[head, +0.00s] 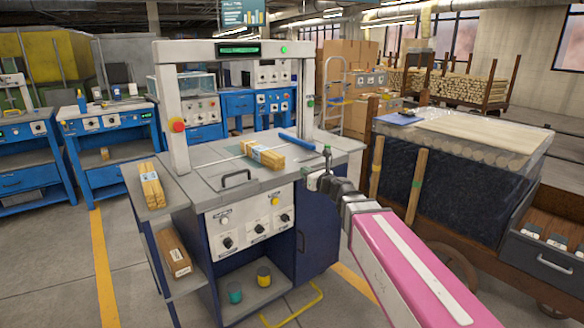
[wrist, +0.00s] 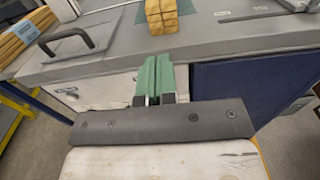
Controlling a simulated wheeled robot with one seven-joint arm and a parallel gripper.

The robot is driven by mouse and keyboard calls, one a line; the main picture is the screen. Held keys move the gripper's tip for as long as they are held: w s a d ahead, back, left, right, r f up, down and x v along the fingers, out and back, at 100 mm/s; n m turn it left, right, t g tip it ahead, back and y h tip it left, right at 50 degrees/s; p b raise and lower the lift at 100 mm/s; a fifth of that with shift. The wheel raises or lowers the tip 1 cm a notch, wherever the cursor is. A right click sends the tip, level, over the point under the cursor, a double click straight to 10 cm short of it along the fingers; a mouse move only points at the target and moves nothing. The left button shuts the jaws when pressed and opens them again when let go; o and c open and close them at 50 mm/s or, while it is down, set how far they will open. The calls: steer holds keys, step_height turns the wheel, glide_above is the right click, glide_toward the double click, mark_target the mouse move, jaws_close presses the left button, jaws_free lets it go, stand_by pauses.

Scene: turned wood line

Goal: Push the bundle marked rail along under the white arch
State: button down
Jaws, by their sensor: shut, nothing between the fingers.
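A bundle of light wooden sticks (head: 262,155) with a pale label band lies on the grey bench top (head: 215,160), by the white arch (head: 168,110); its label is too small to read. The near end of a bundle (wrist: 162,15) shows at the top of the wrist view. A second banded bundle (head: 151,188) lies on the left side shelf. My gripper (head: 327,152) is at the bench's front right edge, right of the bundle and apart from it. In the wrist view its green fingers (wrist: 152,78) are shut and empty.
A blue bar (head: 297,141) lies on the bench right of the bundle. A black handle (head: 235,178) stands at the front edge. A loaded cart (head: 440,185) stands close on the right.

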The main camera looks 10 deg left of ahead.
mark_target(260, 148)
steer(key=x, duration=1.3)
steer(key=shift+w+a, duration=0.25)
steer(key=shift+a, duration=0.1)
steer(key=x, duration=1.8)
steer(key=shift+w+a, duration=0.1)
steer(key=shift+a, duration=0.15)
steer(key=shift+d, duration=0.15)
